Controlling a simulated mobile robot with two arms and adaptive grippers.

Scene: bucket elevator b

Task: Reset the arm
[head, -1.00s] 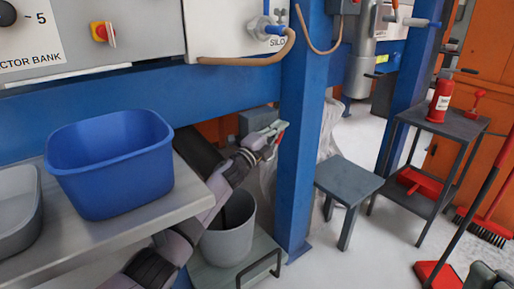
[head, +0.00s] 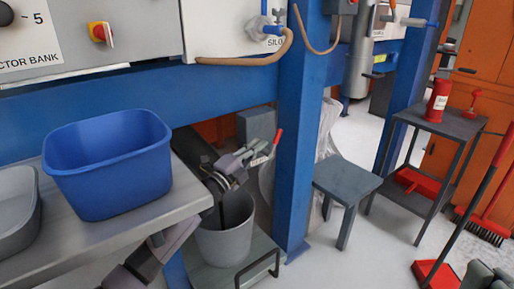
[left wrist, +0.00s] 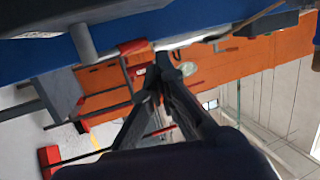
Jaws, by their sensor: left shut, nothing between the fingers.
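My left gripper (head: 258,152) is in the middle of the head view, left of the blue post, above and behind a grey bucket. Its fingers are shut with nothing between them. A red-handled lever (head: 277,140) shows just beyond the fingertips; I cannot tell from the head view whether they touch. In the left wrist view the closed fingers (left wrist: 163,66) point toward an orange background, with a red part close to their left. My left forearm is partly hidden behind the shelf edge. My right gripper is not in view.
A blue tub (head: 108,170) stands on the grey shelf (head: 120,232) at left. The grey bucket (head: 226,238) sits below my wrist. A blue post (head: 301,150) stands right of the gripper. A grey stool (head: 346,180) and a black stand (head: 440,123) are farther right.

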